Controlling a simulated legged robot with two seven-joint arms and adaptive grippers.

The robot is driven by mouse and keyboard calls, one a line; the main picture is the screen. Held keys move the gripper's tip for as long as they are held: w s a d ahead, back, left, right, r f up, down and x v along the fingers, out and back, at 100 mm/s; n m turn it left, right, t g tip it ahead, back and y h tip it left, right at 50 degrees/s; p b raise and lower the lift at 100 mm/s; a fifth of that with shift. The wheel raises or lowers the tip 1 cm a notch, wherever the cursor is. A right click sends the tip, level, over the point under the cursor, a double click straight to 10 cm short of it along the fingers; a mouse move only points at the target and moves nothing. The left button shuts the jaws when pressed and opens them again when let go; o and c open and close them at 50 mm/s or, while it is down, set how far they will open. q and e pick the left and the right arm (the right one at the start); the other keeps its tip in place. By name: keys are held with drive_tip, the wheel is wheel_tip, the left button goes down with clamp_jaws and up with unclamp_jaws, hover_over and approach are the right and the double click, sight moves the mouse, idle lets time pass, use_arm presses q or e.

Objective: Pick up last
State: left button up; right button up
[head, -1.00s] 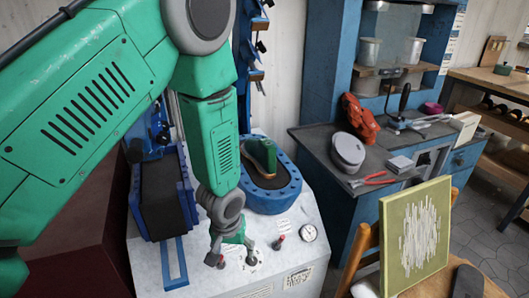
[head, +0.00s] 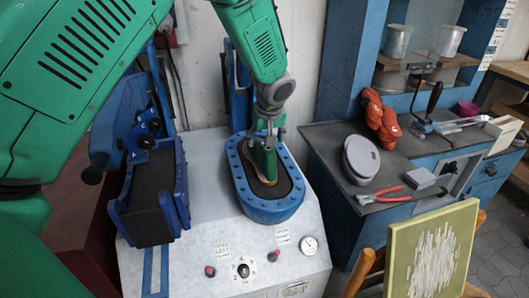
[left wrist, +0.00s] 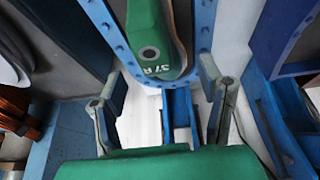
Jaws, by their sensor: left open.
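The green last (head: 262,162) with a brown sole stands in the dark bed of the blue oval press frame (head: 277,212) on the white machine. In the left wrist view the last (left wrist: 155,45) shows its end with "37R" and a round hole. My left gripper (head: 268,134) is at the top of the last in the head view, partly covering it. In the left wrist view my left gripper (left wrist: 160,112) has its fingers wide apart with nothing between them, and the last lies beyond them. I cannot tell whether they touch it. My right gripper is not in view.
A second blue press (head: 152,200) with a dark pad stands to the left. Knobs and a gauge (head: 309,245) are on the machine's front. A bench at right holds red pliers (head: 384,196), a grey round item (head: 360,160) and an orange cloth (head: 380,120). A green-framed panel (head: 432,250) stands front right.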

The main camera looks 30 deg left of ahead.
use_arm(q)
drive_tip(key=f, duration=0.1)
drive_tip(key=w, duration=0.1)
drive_tip(key=f, duration=0.1)
drive_tip(key=shift+w+a+f, duration=0.25)
drive_tip(key=shift+w+f, duration=0.05)
drive_tip(key=shift+s+a+f, duration=0.1)
drive_tip(key=shift+a+f, duration=0.1)
drive_tip(key=shift+f, duration=0.2)
drive_tip(key=x, duration=0.4)
drive_tip(key=shift+d+f, duration=0.15)
drive_tip(key=shift+f, duration=0.15)
drive_tip(key=shift+d+r, duration=0.1)
drive_tip(key=shift+r, duration=0.05)
drive_tip(key=shift+c, duration=0.5)
drive_tip(key=c, duration=1.2)
